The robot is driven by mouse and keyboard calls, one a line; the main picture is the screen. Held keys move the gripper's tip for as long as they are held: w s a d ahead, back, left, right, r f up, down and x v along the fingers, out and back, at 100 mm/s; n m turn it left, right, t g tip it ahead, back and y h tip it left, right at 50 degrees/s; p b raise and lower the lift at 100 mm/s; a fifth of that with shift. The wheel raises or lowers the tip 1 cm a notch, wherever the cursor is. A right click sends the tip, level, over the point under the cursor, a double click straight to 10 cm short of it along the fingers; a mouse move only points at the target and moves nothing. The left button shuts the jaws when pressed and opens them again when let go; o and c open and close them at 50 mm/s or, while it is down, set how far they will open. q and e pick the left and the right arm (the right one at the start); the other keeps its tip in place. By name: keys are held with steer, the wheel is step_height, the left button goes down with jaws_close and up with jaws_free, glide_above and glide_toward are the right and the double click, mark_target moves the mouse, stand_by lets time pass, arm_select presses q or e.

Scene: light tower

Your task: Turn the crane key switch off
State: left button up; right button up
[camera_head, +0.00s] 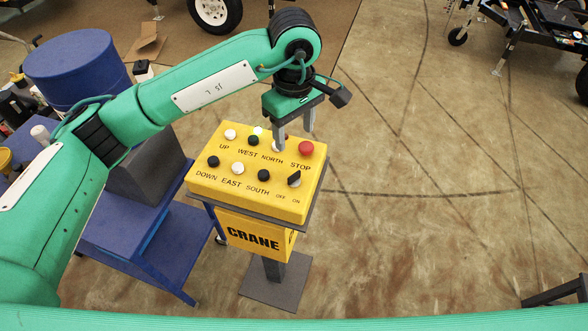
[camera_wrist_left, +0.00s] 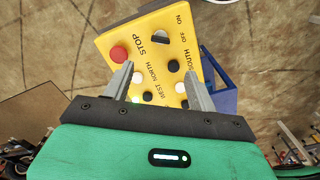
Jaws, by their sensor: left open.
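The crane key switch is a black knob (camera_head: 294,179) with a raised grip, on the near right of the yellow control box (camera_head: 232,190), above the OFF and ON labels. It also shows in the left wrist view (camera_wrist_left: 160,38), beyond the fingertips. I cannot tell for sure which label it points to. My left gripper (camera_head: 294,138) is open and empty over the far part of the box, near the NORTH button and the red STOP button (camera_head: 306,148). In the left wrist view its fingers (camera_wrist_left: 158,70) point towards the box, apart from the knob. My right gripper is out of view.
Several black and white buttons sit close around the switch. The box stands on a grey post with a base plate (camera_head: 272,285). A blue cart (camera_head: 150,240) and blue drum (camera_head: 75,65) stand to the left.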

mark_target(294, 174)
arm_select(q)
step_height(294, 174, down, 12)
steer(key=p, duration=0.5)
steer(key=shift+f, duration=0.25)
steer(key=shift+f+p, duration=0.3)
steer(key=shift+f, duration=0.3)
steer(key=c, duration=1)
